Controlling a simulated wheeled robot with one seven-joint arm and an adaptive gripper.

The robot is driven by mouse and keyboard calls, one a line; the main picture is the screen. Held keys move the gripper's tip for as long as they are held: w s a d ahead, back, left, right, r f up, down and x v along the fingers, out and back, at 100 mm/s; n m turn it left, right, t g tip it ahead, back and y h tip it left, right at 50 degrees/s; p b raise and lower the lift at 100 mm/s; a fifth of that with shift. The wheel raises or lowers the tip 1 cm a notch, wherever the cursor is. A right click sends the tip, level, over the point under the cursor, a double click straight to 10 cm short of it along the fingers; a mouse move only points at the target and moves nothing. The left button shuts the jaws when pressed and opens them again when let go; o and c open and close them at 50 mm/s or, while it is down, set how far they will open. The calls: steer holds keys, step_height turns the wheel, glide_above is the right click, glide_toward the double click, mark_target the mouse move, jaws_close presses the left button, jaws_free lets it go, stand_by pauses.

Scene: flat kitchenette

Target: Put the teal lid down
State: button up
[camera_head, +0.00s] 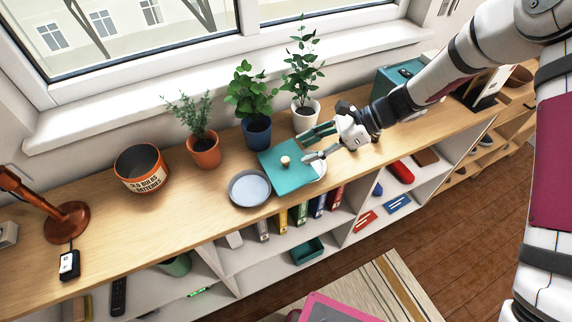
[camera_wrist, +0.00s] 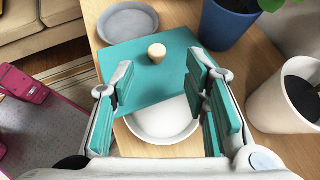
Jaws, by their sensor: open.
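The teal lid (camera_head: 288,176) is a flat square plate with a pale wooden knob (camera_head: 285,161). It lies on the wooden counter top, partly over a white bowl (camera_head: 319,170). In the wrist view the lid (camera_wrist: 135,63) covers the far part of the white bowl (camera_wrist: 163,125), whose near part shows bare. My gripper (camera_head: 312,144) is open, with teal-padded fingers, just to the right of the lid. In the wrist view the gripper (camera_wrist: 165,90) has its fingers spread apart, with the knob beyond them and nothing held.
A grey-blue dish (camera_head: 249,188) sits left of the lid near the counter's front edge. Potted plants stand behind: a blue pot (camera_head: 257,133), a white pot (camera_head: 305,117) and a terracotta pot (camera_head: 204,150).

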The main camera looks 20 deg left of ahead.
mark_target(286, 159)
steer(key=x, duration=0.2)
steer(key=p+x, duration=0.1)
steer(key=x, duration=0.1)
steer(key=shift+s+r, duration=0.1)
steer(key=shift+s, duration=0.2)
steer(key=shift+s+a+f, duration=0.1)
steer(key=shift+a+f, duration=0.25)
steer(key=shift+a, duration=0.05)
jaws_close()
